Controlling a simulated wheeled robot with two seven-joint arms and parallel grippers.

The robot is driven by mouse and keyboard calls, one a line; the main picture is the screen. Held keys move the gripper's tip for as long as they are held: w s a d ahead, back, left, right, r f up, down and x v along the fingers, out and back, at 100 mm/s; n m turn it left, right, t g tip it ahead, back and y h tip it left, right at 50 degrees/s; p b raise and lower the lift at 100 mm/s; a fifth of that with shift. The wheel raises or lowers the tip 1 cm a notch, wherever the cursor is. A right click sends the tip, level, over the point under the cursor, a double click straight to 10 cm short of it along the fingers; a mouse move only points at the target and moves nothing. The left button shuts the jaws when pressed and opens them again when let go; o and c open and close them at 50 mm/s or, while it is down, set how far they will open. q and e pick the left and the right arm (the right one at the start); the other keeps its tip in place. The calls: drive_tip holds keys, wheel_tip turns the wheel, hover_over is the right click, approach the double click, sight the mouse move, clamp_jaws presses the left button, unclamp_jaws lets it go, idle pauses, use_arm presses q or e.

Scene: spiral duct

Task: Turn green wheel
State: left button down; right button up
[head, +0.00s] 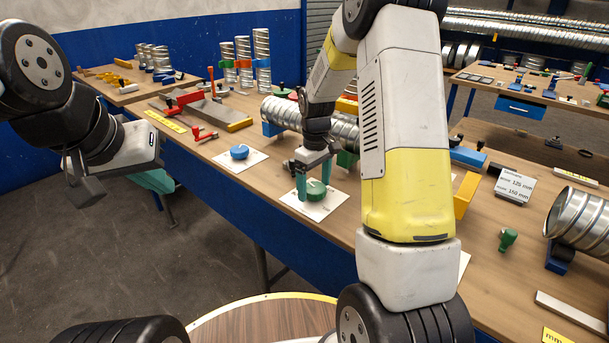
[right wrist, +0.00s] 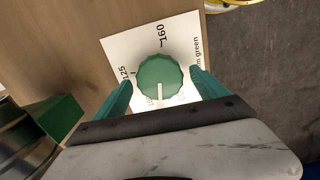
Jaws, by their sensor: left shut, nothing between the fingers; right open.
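The green wheel (head: 316,190) is a round knob with a white pointer line on a white card on the workbench. In the right wrist view the green wheel (right wrist: 160,82) shows whole, with "125" and "160" printed on the card (right wrist: 118,46) around it. Its pointer line points towards my gripper's palm. My right gripper (head: 312,190) is open, its teal fingers pointing down at the wheel. In the right wrist view the fingers of my right gripper (right wrist: 160,88) stand on either side of the wheel, with gaps to it. My left gripper (head: 84,190) is shut and empty, off the bench at the left.
A blue wheel (head: 239,152) on its own card lies left of the green one. A spiral duct (head: 283,112) lies behind. A small green piece (head: 508,238) and another duct (head: 580,222) are on the right.

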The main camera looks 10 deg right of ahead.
drive_tip(key=shift+f, duration=0.2)
drive_tip(key=c, duration=1.4)
drive_tip(key=shift+o, duration=0.2)
drive_tip(key=m, duration=0.3)
drive_tip(key=shift+m, duration=2.6)
drive_tip(key=shift+r, duration=0.1)
